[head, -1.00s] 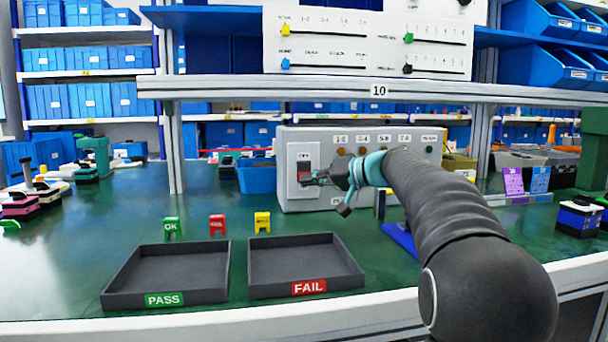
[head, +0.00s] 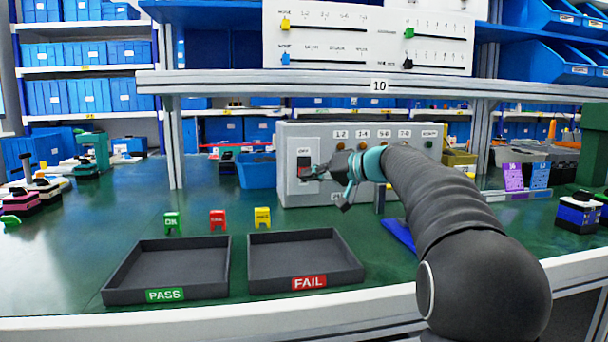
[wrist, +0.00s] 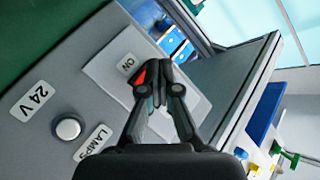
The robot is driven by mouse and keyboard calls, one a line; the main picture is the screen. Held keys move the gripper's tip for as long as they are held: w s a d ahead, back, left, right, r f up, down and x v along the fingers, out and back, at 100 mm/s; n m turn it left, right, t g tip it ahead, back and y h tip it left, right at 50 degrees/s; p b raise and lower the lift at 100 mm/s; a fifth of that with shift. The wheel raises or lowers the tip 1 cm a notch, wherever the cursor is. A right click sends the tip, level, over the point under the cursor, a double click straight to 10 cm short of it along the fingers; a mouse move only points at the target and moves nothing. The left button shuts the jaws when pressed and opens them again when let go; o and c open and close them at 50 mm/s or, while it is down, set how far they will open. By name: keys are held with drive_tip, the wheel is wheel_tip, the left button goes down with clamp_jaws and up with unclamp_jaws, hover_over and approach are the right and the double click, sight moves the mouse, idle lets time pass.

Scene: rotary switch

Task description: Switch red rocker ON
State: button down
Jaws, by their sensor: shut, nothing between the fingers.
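The red rocker (head: 304,162) sits on the pale plate at the left of the grey control box (head: 289,187), below an OFF label. My gripper (head: 308,176) is at the rocker's lower part and covers some of it. In the wrist view a red piece of the rocker (wrist: 140,72) shows beside my fingertips (wrist: 157,74), near an ON label. The fingers are together with nothing between them. They are at or very close to the rocker; whether they touch it, and its exact tilt, I cannot tell.
The box carries a row of lamps with labels and a round white knob (wrist: 68,129) by a 24 V label. PASS (head: 150,268) and FAIL (head: 300,262) trays lie in front. A shelf edge (head: 230,84) runs above the box.

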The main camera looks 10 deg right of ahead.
drive_tip(key=shift+w, duration=0.2)
idle(0.5)
drive_tip(key=shift+w, duration=0.25)
drive_tip(key=shift+w+f, duration=0.1)
drive_tip(key=shift+w, duration=0.2)
idle(0.6)
idle(0.3)
drive_tip(key=shift+s+b, duration=0.5)
drive_tip(key=shift+s, duration=0.25)
drive_tip(key=s+b, duration=0.2)
drive_tip(key=s, duration=0.1)
drive_tip(key=s+r+b, duration=0.1)
drive_tip(key=s, duration=0.1)
